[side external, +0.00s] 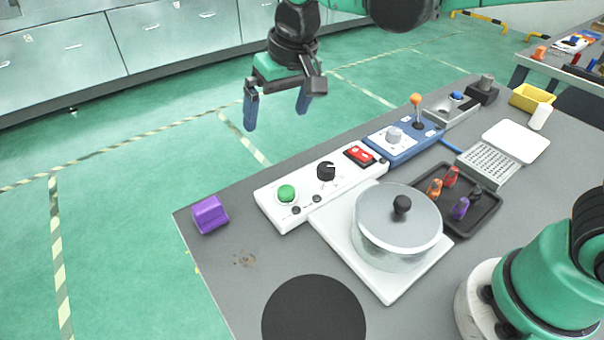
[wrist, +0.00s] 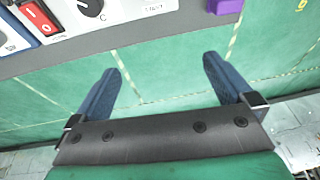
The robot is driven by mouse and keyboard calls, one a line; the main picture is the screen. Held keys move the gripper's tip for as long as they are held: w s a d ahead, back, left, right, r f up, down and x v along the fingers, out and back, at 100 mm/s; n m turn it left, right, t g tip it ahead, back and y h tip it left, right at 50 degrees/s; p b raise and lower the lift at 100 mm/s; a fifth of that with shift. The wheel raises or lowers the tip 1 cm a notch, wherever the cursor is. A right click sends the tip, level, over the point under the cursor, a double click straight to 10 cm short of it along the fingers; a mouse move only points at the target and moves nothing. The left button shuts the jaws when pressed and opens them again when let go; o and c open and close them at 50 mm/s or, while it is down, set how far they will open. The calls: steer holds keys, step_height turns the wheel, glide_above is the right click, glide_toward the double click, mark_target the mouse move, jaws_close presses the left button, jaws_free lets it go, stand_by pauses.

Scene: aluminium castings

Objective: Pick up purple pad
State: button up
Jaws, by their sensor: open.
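The purple pad (side external: 209,215) is a small purple block on the grey table's far left corner in the side external view. In the wrist view part of the purple pad (wrist: 225,6) shows at the top edge, right of centre, cut off by the frame. My gripper (side external: 277,115) has two blue fingers, apart and empty. It hangs in the air above and beyond the table edge, up and to the right of the pad in the side view. In the wrist view my gripper (wrist: 160,75) has only green floor between its fingers.
A white control panel (side external: 268,194) with a green button and black knob stands right of the pad. A black disc (side external: 313,310) lies near the front.

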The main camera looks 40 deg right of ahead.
steer(key=w+a+f+g, duration=0.1)
steer(key=w+a+f, duration=0.2)
steer(key=a, duration=0.3)
steer(key=g, duration=0.2)
glide_above(206, 204)
steer(key=shift+h, duration=0.4)
steer(key=f, duration=0.6)
steer(key=shift+w+d, duration=0.1)
steer(key=shift+d, duration=0.1)
steer(key=shift+a+f, duration=0.2)
steer(key=shift+f, duration=2.85)
steer(key=c, duration=1.3)
step_height(206, 204, up, 10)
